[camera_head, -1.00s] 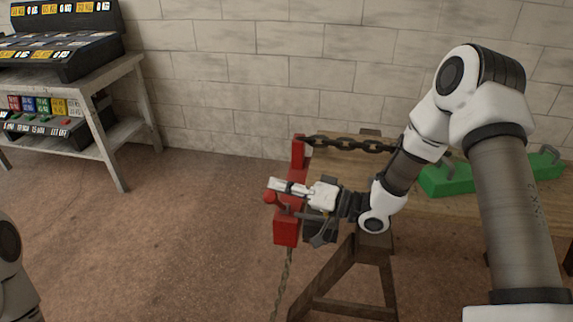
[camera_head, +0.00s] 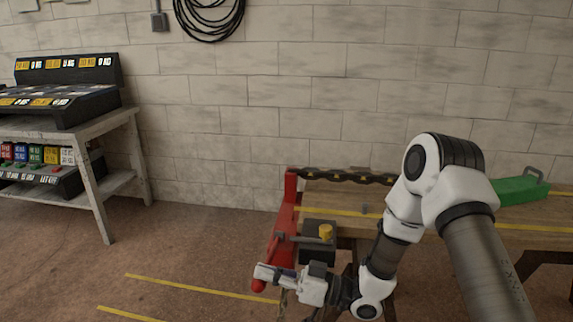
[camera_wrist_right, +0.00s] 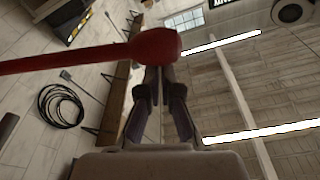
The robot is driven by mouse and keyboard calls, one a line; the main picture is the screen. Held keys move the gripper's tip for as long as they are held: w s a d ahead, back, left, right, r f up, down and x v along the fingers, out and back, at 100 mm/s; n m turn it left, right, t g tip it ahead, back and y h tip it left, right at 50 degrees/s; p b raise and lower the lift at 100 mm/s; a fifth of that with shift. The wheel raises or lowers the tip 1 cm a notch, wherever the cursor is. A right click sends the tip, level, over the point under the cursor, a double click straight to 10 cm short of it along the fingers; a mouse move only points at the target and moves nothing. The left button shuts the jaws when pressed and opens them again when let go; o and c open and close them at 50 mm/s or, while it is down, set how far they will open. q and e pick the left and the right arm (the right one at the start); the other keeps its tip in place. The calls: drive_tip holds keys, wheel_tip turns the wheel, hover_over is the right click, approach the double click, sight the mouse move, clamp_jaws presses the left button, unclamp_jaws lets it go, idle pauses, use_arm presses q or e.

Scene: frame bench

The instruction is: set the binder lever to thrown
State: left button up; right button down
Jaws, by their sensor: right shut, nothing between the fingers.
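The red binder lever (camera_head: 271,262) hangs down from its red bracket (camera_head: 290,200) at the left end of the bench, with its round knob (camera_head: 258,286) lowest. My right gripper (camera_head: 263,271) is shut and empty at the knob end, in front of part of the lever. In the right wrist view the lever (camera_wrist_right: 75,59) runs in from the left and its knob end lies across the tips of my shut right gripper (camera_wrist_right: 160,75); I cannot tell if they touch. A dark chain (camera_head: 345,178) runs from the bracket along the bench. My left gripper is out of view.
The wooden bench (camera_head: 460,237) extends right, with a green block with a handle (camera_head: 518,190) on it. A dark box with a yellow knob (camera_head: 326,231) sits beside the lever. A shelf (camera_head: 105,150) stands far left. The floor between is clear, with yellow lines (camera_head: 190,289).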

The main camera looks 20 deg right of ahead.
drive_tip(key=shift+s+a+f, duration=0.15)
drive_tip(key=shift+s+f, duration=0.15)
drive_tip(key=shift+f, duration=0.3)
drive_tip(key=r+p, duration=0.1)
drive_tip(key=w+r+p, duration=0.1)
drive_tip(key=r, duration=0.1)
drive_tip(key=r+p, duration=0.1)
drive_tip(key=r, duration=0.1)
drive_tip(key=shift+w+r, duration=0.15)
drive_tip(key=shift+w, duration=0.15)
drive_tip(key=p+v, duration=0.1)
drive_tip(key=v, duration=0.9)
drive_tip(key=shift+f, duration=0.2)
drive_tip(key=shift+w, duration=0.15)
